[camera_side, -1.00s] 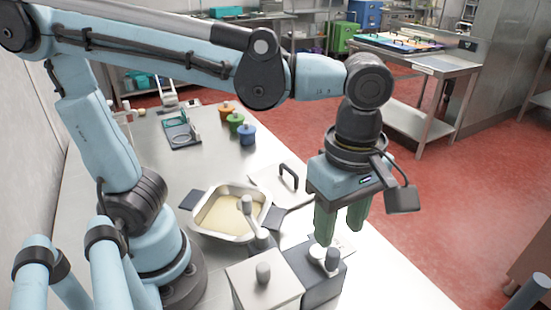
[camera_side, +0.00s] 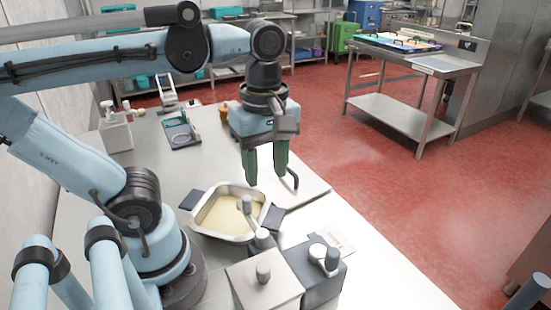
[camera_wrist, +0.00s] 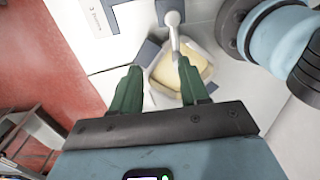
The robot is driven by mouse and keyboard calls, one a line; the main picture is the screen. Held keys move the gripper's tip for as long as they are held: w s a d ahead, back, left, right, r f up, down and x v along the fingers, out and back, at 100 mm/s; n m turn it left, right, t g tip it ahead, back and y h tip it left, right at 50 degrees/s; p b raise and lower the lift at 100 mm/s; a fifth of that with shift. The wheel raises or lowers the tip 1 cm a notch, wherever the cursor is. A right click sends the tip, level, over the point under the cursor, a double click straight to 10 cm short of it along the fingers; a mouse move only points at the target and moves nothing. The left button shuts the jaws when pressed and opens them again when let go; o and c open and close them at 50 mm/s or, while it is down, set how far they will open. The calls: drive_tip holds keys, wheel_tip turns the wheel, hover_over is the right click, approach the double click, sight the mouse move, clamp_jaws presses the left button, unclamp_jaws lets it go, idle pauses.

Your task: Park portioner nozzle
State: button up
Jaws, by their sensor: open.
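The portioner nozzle (camera_side: 249,218) is a grey spout with a rounded end. It reaches from the portioner over the near right rim of a square metal pan (camera_side: 203,229) of pale yellow contents. The nozzle (camera_wrist: 173,32) also shows in the wrist view, reaching over the pan. The portioner has a light metal box (camera_side: 262,287) and a dark box (camera_side: 322,282) with a grey knob (camera_side: 331,259). My gripper (camera_side: 266,178) has green fingers, is open and empty, and hangs above the far right side of the pan, apart from the nozzle.
A flat lid or board with a dark handle (camera_side: 294,180) lies behind my gripper. A pump dispenser (camera_side: 116,133), a green-framed device (camera_side: 182,132) and an orange-topped jar (camera_side: 225,112) stand further back. The front right of the counter (camera_side: 385,285) is clear.

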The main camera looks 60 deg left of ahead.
sight(247, 197)
drive_tip(key=s+a, duration=0.2)
drive_tip(key=shift+s+a+f, duration=0.1)
drive_tip(key=shift+a, duration=0.2)
drive_tip(key=shift+s+a+f, duration=0.15)
drive_tip(key=shift+s+a, duration=0.1)
drive_tip(key=shift+f, duration=3.95)
drive_tip(key=shift+f, duration=0.1)
drive_tip(key=c, duration=0.6)
